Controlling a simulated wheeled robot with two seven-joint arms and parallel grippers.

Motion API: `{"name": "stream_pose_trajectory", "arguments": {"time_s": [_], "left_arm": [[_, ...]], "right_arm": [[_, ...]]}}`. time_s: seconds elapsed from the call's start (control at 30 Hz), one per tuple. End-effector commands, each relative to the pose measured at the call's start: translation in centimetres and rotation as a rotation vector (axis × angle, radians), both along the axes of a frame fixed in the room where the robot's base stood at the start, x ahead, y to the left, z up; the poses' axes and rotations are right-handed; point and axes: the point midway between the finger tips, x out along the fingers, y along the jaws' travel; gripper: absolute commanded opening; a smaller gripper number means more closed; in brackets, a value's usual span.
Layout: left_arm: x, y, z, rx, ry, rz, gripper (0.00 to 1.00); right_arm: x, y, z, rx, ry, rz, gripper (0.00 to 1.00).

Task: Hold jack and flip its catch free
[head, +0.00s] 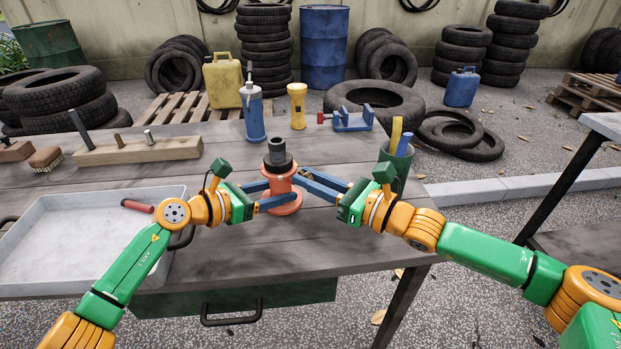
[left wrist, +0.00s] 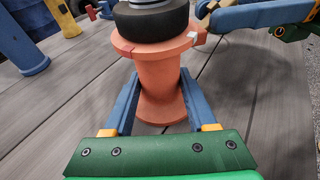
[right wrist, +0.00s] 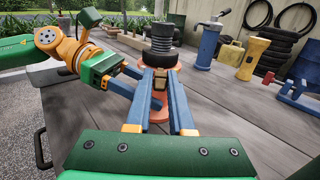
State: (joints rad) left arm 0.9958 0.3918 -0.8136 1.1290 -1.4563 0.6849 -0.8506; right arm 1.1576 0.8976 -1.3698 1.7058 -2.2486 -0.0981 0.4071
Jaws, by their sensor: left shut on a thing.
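The jack (head: 283,186) stands upright on the workbench, with an orange-red waisted body, a black collar (head: 278,163) and a grey threaded screw on top. My left gripper (head: 277,190) is shut on its body from the left; in the left wrist view one finger lies on each side of the jack (left wrist: 160,85). My right gripper (head: 298,177) is at the jack's right side, just below the collar, its fingers apart. In the right wrist view a small tan catch (right wrist: 159,83) shows between those fingers; whether they touch it I cannot tell.
A grey tray (head: 60,215) with a red-handled tool lies at left. A wooden block (head: 140,151), blue bottle (head: 252,110), yellow flashlight (head: 297,105) and blue clamp (head: 352,118) stand behind. A green cup (head: 398,165) is close beside my right gripper. The bench front is clear.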

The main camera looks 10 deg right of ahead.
Motion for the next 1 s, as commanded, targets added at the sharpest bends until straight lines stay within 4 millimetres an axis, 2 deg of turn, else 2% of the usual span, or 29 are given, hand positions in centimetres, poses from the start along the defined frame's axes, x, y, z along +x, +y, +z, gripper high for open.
{"name": "stream_pose_trajectory", "arguments": {"time_s": [0.03, 0.07, 0.27, 0.6, 0.9, 0.93, 1.0], "left_arm": [[0.01, 0.02, 0.01, 0.0, 0.0, 0.001, 0.26], [0.01, 0.02, 0.01, 0.0, 0.0, 0.001, 0.26], [0.01, 0.02, 0.0, 0.0, 0.0, 0.001, 0.26], [0.0, -0.01, 0.03, 0.0, 0.0, 0.0, 0.26], [0.01, 0.0, 0.02, -0.001, 0.0, 0.0, 0.26], [0.01, 0.0, 0.02, -0.001, 0.0, 0.0, 0.26], [0.01, 0.0, 0.02, -0.001, 0.0, 0.0, 0.26]], "right_arm": [[-0.01, -0.01, 0.0, 0.0, 0.0, 0.0, 0.04], [-0.01, -0.01, 0.0, 0.0, 0.0, 0.0, 0.0], [-0.02, 0.01, -0.11, 0.006, -0.004, 0.001, 0.0], [-0.19, -0.16, -0.97, 0.192, -0.173, 0.001, 0.0], [-0.22, -0.24, -0.95, 0.199, -0.182, 0.0, 0.0], [-0.22, -0.24, -0.95, 0.198, -0.182, 0.0, 0.25], [-0.22, -0.24, -0.95, 0.198, -0.182, 0.0, 0.44]]}}
